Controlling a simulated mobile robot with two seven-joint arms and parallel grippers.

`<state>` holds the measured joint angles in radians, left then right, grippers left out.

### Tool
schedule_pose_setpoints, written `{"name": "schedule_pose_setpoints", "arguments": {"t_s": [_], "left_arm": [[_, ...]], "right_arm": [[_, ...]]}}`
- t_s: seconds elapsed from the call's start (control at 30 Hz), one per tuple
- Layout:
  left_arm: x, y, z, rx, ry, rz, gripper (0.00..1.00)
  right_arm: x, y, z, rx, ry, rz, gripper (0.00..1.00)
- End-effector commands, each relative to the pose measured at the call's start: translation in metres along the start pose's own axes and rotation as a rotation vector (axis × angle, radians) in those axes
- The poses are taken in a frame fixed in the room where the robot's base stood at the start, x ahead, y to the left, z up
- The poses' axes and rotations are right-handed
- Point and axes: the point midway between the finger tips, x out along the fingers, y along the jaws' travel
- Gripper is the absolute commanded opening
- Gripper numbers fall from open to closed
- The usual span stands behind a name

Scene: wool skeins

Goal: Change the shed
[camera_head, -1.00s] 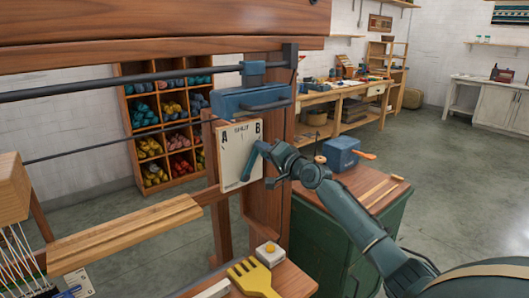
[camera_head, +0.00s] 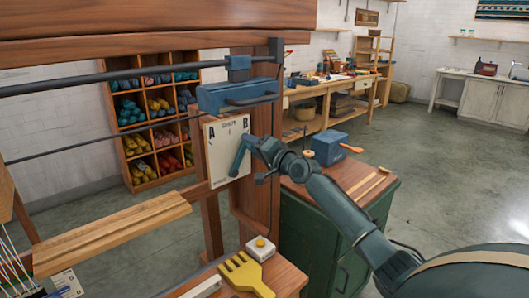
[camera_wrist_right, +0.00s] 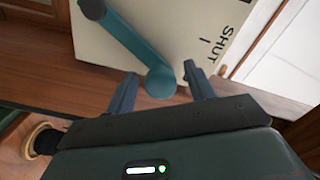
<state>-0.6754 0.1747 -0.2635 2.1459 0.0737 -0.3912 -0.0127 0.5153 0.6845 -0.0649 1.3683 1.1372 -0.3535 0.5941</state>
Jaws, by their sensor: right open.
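A white plate (camera_head: 215,157) marked A and B is mounted on the wooden loom frame (camera_head: 264,110). A teal lever (camera_head: 237,160) slants down across it in the head view. My right gripper (camera_head: 254,147) is at the plate, by the lever's upper end. In the right wrist view my right gripper (camera_wrist_right: 160,80) is open, with the lever's rounded end (camera_wrist_right: 160,84) between its two fingertips. The lever's arm (camera_wrist_right: 130,42) runs up and left to a dark knob (camera_wrist_right: 92,9). I cannot tell whether the fingers touch it. My left gripper is not in view.
A yellow comb (camera_head: 246,272) and a small white box with a yellow button (camera_head: 261,247) lie on a wooden shelf below the plate. A green cabinet (camera_head: 322,245) stands at right with a blue box (camera_head: 328,147) on top. Wool cubbies (camera_head: 155,115) stand behind.

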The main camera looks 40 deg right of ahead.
Motion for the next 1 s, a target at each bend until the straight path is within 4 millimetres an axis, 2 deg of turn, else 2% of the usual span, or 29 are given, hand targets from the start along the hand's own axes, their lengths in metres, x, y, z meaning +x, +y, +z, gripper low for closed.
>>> {"name": "schedule_pose_setpoints", "arguments": {"t_s": [0.17, 0.6, 0.8, 1.0], "left_arm": [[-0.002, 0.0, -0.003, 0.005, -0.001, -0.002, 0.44], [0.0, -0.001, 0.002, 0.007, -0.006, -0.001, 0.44], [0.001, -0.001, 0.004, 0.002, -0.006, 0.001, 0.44], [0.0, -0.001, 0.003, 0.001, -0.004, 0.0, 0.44]], "right_arm": [[-0.023, 0.0, 0.0, -0.003, -0.002, 0.002, 0.54], [-0.104, 0.001, 0.001, -0.003, -0.002, 0.002, 0.54], [-0.123, 0.001, 0.001, 0.0, -0.001, 0.001, 0.54], [-0.128, -0.001, 0.0, 0.0, -0.001, 0.0, 0.54]]}}
